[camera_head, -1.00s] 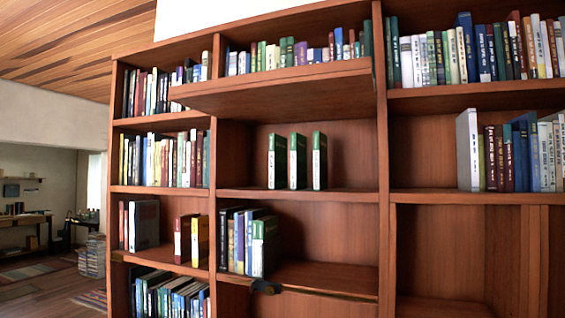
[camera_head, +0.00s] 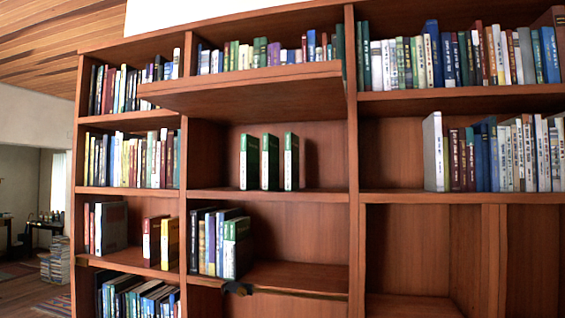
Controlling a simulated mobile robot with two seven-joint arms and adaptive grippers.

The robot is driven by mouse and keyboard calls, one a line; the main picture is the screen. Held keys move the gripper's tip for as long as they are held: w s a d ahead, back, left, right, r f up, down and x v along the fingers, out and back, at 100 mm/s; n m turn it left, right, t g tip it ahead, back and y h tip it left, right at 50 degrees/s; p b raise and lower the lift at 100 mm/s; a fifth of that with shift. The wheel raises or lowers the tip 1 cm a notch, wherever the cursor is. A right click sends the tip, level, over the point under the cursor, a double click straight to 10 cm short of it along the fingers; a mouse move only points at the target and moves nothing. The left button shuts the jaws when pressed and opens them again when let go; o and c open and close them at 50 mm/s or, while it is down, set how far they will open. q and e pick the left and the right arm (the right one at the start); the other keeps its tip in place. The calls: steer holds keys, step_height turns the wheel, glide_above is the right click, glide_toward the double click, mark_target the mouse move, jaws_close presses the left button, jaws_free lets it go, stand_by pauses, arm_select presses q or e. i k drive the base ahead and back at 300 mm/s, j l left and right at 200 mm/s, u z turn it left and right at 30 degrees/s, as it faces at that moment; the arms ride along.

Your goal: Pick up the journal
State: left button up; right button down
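No book carries a title I can read, so I cannot tell which one is the journal. Three upright dark green books (camera_head: 269,162) stand apart on the middle shelf of the centre column. A group of upright books (camera_head: 222,243), with a green and white one at its right end, stands on the shelf below. A large grey book (camera_head: 434,152) stands at the left end of the right column's row. Neither gripper can be made out. A small dark thing (camera_head: 237,288) shows at the lower centre shelf's front edge; I cannot tell what it is.
The tall wooden bookcase (camera_head: 353,220) fills most of the view. A thick board (camera_head: 250,92) juts forward above the green books. The lower centre shelf (camera_head: 300,276) is bare at its right. A book pile (camera_head: 56,262) stands on the floor at far left.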

mark_target(250, 145)
steer(key=i+j+z, duration=0.2)
steer(key=i, duration=0.25)
steer(key=i+j+z, duration=0.25)
steer(key=i, duration=0.2)
steer(key=j, duration=0.1)
